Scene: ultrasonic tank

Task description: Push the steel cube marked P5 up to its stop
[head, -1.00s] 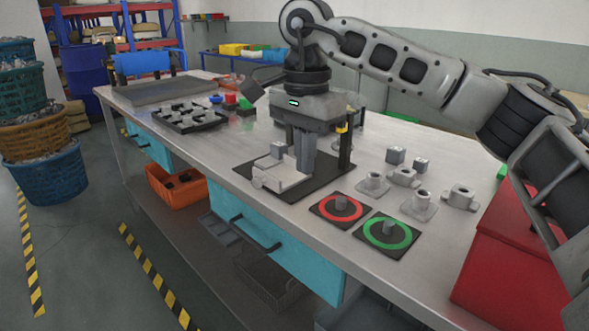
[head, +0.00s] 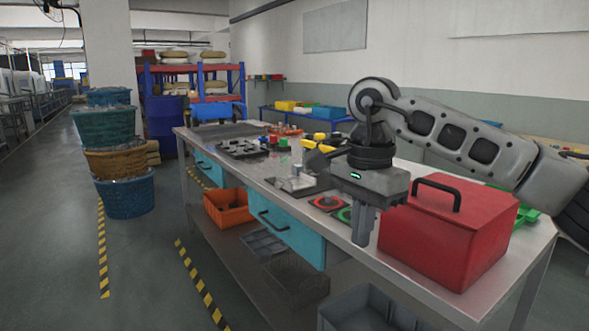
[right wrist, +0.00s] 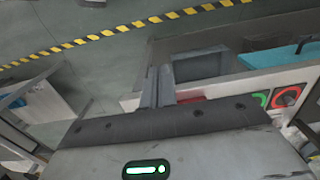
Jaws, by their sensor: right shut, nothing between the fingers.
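The pale fixture (head: 296,184) stands on a dark mat on the bench. A small grey block (head: 297,170) shows at it, but no marking can be read, so I cannot tell whether it is the P5 cube. The stop cannot be made out. My right gripper (head: 361,241) is shut and empty, pointing down by the bench's front edge, to the right of the fixture and apart from it. Its fingers also show in the right wrist view (right wrist: 157,74), with floor and a grey bin beyond them. My left gripper is out of view.
A red toolbox (head: 450,235) stands close to the right of my gripper. A red-ringed pad (head: 327,203) and a green-ringed pad (head: 344,215) lie between gripper and fixture. A black tray (head: 243,148) lies farther back. An open grey bin (head: 370,309) is below the bench.

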